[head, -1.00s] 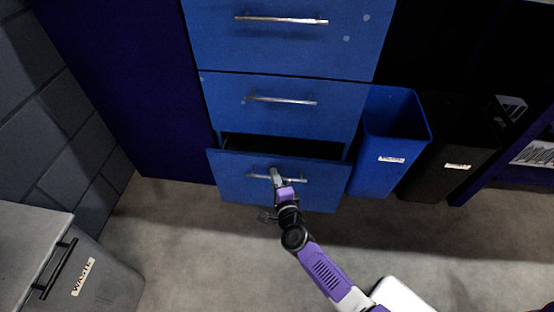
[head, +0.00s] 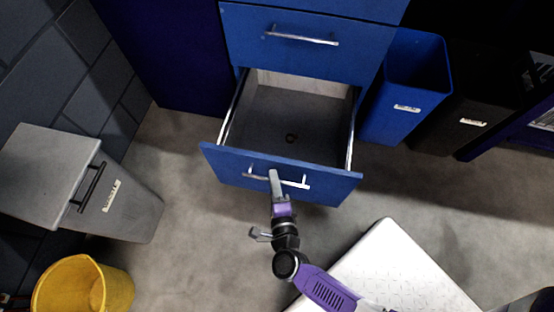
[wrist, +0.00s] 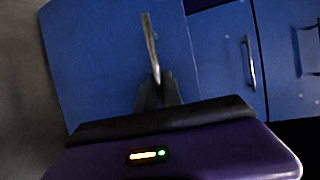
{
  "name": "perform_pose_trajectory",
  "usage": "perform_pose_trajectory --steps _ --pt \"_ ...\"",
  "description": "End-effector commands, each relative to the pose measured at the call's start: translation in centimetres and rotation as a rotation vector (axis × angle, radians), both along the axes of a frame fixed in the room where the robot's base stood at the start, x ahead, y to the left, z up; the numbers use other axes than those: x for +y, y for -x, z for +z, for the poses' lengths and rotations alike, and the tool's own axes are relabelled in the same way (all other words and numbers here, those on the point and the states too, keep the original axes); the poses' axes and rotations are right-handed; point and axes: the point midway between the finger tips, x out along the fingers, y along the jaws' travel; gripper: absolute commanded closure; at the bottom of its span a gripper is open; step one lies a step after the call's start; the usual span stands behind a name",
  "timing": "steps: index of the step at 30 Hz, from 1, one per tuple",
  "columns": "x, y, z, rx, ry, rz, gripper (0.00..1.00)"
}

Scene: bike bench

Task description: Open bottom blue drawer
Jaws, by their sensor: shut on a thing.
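The bottom blue drawer (head: 230,169) stands well out of the cabinet in the head view, with its grey inside and metal side rails showing. My gripper (head: 275,177) is shut on the drawer's silver bar handle (head: 295,184), left of the handle's middle. In the wrist view my gripper (wrist: 158,84) closes on the handle (wrist: 150,40) against the blue drawer front (wrist: 95,60). The fingers hide part of the handle.
The blue drawer above (head: 350,55) is closed. A blue bin (head: 400,85) and a black bin (head: 475,100) stand at right. A grey waste bin (head: 135,205) and a yellow bucket (head: 85,290) are at left. Bare floor (head: 200,260) lies in front.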

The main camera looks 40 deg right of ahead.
Motion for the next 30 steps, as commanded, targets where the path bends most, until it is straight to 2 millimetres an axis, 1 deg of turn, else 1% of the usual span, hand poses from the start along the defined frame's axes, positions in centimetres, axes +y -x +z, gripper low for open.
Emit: perform_pose_trajectory --steps 3,6,17,18,27,30 --pt "0.68 0.51 -0.07 0.002 -0.001 0.001 1.00" --pt "0.90 0.69 -0.08 0.002 -0.001 0.001 1.00" --pt "0.96 0.73 -0.09 0.002 -0.001 0.001 1.00" --pt "0.97 0.72 -0.09 0.002 -0.001 0.001 0.81" --pt "0.95 0.74 -0.03 0.001 0.000 0.000 0.81" --pt "1.18 1.18 0.09 0.002 0.000 0.000 0.81"
